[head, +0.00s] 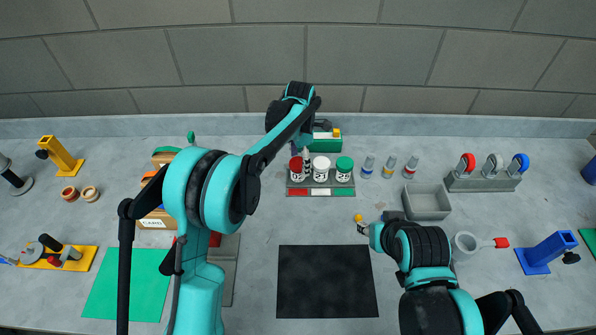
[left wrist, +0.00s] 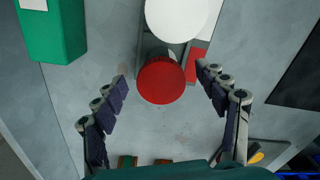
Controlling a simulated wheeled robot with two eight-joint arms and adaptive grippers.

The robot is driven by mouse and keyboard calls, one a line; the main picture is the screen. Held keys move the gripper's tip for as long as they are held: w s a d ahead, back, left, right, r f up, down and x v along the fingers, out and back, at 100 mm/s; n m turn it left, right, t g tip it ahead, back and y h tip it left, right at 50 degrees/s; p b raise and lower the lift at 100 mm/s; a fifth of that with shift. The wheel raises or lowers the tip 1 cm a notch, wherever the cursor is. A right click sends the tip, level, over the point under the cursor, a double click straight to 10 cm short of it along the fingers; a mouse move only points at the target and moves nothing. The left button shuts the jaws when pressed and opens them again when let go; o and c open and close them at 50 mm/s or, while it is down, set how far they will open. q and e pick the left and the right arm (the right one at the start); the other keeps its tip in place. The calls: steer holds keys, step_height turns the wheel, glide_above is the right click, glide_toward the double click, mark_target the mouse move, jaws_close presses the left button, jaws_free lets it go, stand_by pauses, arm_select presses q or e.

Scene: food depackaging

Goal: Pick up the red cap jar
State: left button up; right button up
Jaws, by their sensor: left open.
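The red cap jar (head: 296,166) stands at the left end of a grey rack (head: 321,183), beside a white cap jar (head: 321,166) and a green cap jar (head: 344,167). My left gripper (head: 304,153) is above and close to the red cap jar, partly hiding it. In the left wrist view the red cap (left wrist: 161,81) lies between the spread fingers of my left gripper (left wrist: 162,76), with a gap on each side. The white cap (left wrist: 176,16) is just above it there. My right gripper (head: 364,227) is low over the table, its fingers too small to read.
A green box (left wrist: 52,28) is near the left gripper. A black mat (head: 327,281) lies in front. A cardboard box (head: 158,219) stands behind my left arm.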

arm_select(q)
steer(key=f, duration=0.4)
steer(key=shift+s+a+f+b, duration=0.1)
steer(key=shift+a+f+b, duration=0.05)
steer(key=shift+a+b, duration=0.15)
steer(key=c, duration=1.4)
steer(key=shift+o, duration=0.2)
